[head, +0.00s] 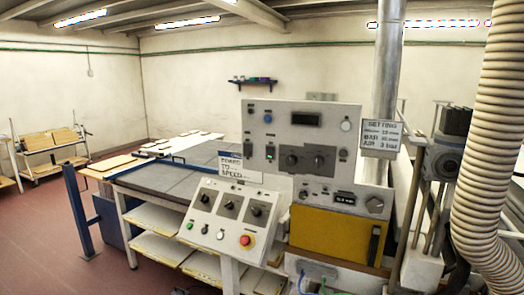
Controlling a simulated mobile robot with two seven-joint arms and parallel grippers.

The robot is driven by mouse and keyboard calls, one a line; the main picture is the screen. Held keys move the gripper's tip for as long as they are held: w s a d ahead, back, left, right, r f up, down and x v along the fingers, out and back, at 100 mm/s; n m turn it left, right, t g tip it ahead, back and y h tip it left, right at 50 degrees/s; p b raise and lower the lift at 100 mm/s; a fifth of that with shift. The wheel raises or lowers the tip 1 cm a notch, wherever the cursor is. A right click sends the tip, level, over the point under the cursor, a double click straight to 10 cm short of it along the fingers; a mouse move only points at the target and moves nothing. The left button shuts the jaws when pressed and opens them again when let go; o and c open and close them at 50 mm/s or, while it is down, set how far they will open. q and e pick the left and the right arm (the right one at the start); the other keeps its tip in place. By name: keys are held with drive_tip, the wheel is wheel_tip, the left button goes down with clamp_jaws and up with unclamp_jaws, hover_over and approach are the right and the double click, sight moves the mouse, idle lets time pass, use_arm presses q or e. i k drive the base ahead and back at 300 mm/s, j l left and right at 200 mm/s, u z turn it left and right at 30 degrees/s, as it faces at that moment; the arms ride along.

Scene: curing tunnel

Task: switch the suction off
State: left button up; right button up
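A sloped grey control box (213,228) stands at the middle front. It carries three black rotary switches (230,206), small buttons and a red mushroom button (246,240). Behind it an upright grey panel (290,112) has a dark display (306,119), a rocker switch with a green light (271,152) and two black knobs (292,160). Below, a smaller panel has a digital readout (345,198) and a round knob (375,204). The labels are too small to read, so I cannot tell which control is for suction. Neither gripper can be made out in the head view.
A ribbed hose (484,150) and a metal pipe (387,70) rise at the right. A yellow box (334,236) sits under the panels. A long table (178,176) with shelves extends behind left, with a blue post (78,205).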

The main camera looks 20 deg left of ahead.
sight(270, 150)
drive_tip(key=i+j, duration=0.1)
drive_tip(key=j, duration=0.35)
drive_tip(key=i+j, duration=0.15)
drive_tip(key=j, duration=0.25)
drive_tip(key=i+j, duration=0.1)
drive_tip(key=j, duration=0.35)
drive_tip(key=i+j, duration=0.15)
drive_tip(key=j, duration=0.25)
